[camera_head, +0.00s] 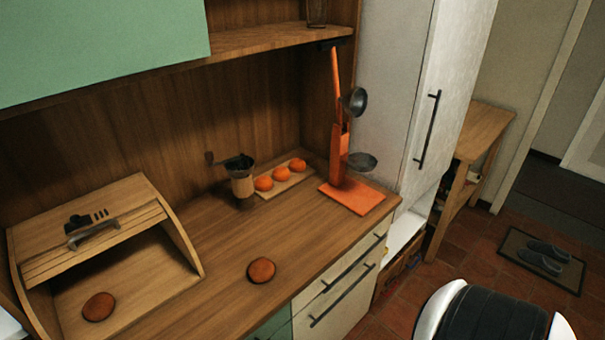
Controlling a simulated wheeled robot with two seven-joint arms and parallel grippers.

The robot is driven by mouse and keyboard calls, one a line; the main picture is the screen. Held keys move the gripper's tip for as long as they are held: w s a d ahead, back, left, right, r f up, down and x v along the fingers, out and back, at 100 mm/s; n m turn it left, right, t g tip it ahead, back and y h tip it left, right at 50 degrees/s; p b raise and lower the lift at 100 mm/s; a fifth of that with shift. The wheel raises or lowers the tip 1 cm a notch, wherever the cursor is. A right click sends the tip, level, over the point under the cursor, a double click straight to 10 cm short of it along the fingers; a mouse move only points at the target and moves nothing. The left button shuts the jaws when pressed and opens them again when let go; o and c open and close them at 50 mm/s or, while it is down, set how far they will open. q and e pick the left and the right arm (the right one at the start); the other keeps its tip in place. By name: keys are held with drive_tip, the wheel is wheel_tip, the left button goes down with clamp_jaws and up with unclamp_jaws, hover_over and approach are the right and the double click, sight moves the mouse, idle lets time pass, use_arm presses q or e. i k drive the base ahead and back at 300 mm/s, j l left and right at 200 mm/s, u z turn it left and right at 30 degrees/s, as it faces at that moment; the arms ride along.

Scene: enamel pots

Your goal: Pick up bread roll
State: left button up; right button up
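One round brown bread roll (262,270) lies on the wooden counter near its front edge. A second round brown roll (99,306) lies inside the open wooden bread box (178,248) at the lower left. The box's slatted front is raised, with a handle on it. Neither of my grippers shows in this view, so their distance from the rolls and whether they hold anything cannot be seen.
Behind the counter roll stand a hand grinder (242,183), a small board (290,183) with three orange fruits, and an orange stand (352,196) with metal ladles. A shelf (270,40) overhangs the back. The counter around the front roll is clear.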

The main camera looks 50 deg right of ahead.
sight(262, 270)
drive_tip(key=z, duration=1.05)
